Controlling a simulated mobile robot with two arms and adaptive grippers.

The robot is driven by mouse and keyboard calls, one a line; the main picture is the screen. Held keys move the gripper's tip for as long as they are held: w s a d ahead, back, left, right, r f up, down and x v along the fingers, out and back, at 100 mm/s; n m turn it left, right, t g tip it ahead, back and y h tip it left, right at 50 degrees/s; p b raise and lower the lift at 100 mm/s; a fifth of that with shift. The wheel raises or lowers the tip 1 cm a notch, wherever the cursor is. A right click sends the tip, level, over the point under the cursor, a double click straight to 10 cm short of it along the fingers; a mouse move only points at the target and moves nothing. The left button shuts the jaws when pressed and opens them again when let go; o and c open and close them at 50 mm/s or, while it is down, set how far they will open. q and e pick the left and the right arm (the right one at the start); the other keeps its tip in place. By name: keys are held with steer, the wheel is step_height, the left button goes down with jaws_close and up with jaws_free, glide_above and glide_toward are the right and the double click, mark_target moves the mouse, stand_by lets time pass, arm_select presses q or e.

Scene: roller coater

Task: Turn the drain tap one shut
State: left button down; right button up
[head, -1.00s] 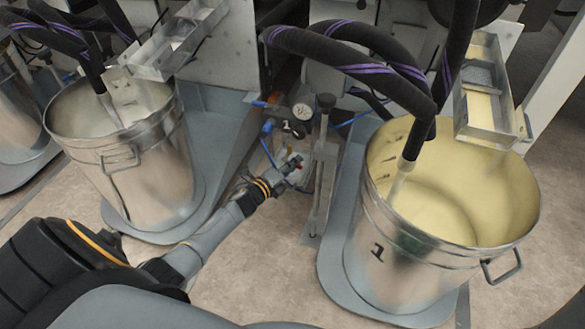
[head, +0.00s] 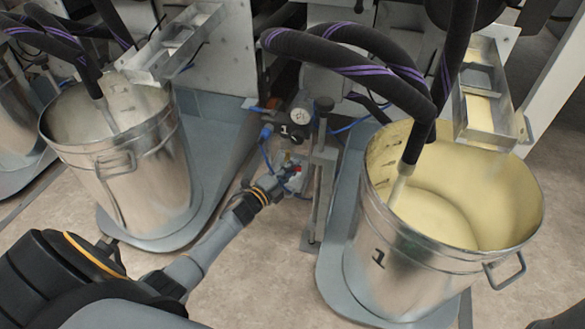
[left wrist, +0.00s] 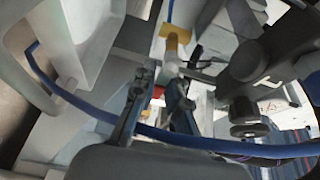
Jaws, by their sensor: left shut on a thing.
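The drain tap one shows as a small red handle (head: 297,169) low on the fitting between the two buckets. In the left wrist view the red handle (left wrist: 158,92) sits between the fingers, with a yellow and white fitting (left wrist: 176,38) just beyond. My left gripper (head: 287,175) reaches in from the lower left and is shut on the red handle. It also shows in the left wrist view (left wrist: 156,100), with one dark finger on each side of the red. The handle is partly hidden, and its exact angle is hard to tell. My right gripper is not in view.
A bucket marked 1 (head: 380,258) holding pale yellow liquid stands to the right. Another metal bucket (head: 130,185) stands to the left. A pressure gauge (head: 300,116) and an upright post (head: 322,185) are close by. A blue hose (left wrist: 230,147) crosses near the gripper.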

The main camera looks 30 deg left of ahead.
arm_select(q)
steer(key=c, duration=1.3)
jaws_free()
steer(key=shift+c, duration=0.2)
steer(key=shift+s, duration=0.1)
steer(key=s+a, duration=0.2)
steer(key=s, duration=0.9)
steer(key=shift+s, duration=0.35)
